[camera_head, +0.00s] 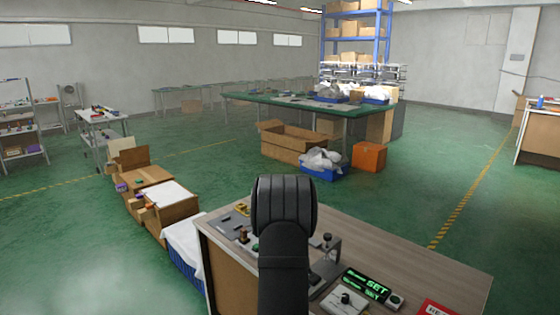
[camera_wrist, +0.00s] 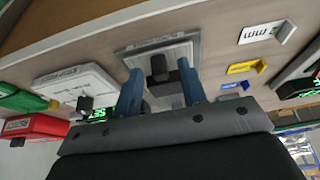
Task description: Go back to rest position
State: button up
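In the wrist view, my gripper (camera_wrist: 159,80) shows two blue fingers with a clear gap between them. A grey fixture plate (camera_wrist: 185,52) lies beyond the fingertips. A dark upright knob or lever (camera_wrist: 158,66) on that plate appears between the fingers. Contact with either finger cannot be seen, and the fingers look apart from it. In the head view, my black arm stands at the middle over the workbench (camera_head: 430,257) and hides my gripper. A dark lever fixture (camera_head: 327,242) shows just right of the arm.
The bench also holds a green-lit SET display (camera_head: 368,284), a white box with a black knob (camera_head: 344,300) and a red sign (camera_head: 436,308). The wrist view shows a white case (camera_wrist: 85,88), a red block (camera_wrist: 35,128) and a yellow piece (camera_wrist: 243,67). The bench's right side is fairly clear.

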dwell(0.5)
jog(key=v, duration=1.8)
jog(key=x, duration=1.8)
jog(key=shift+w+d+f, duration=0.1)
jog(key=shift+w+d, duration=0.65)
jog(key=shift+w, duration=0.05)
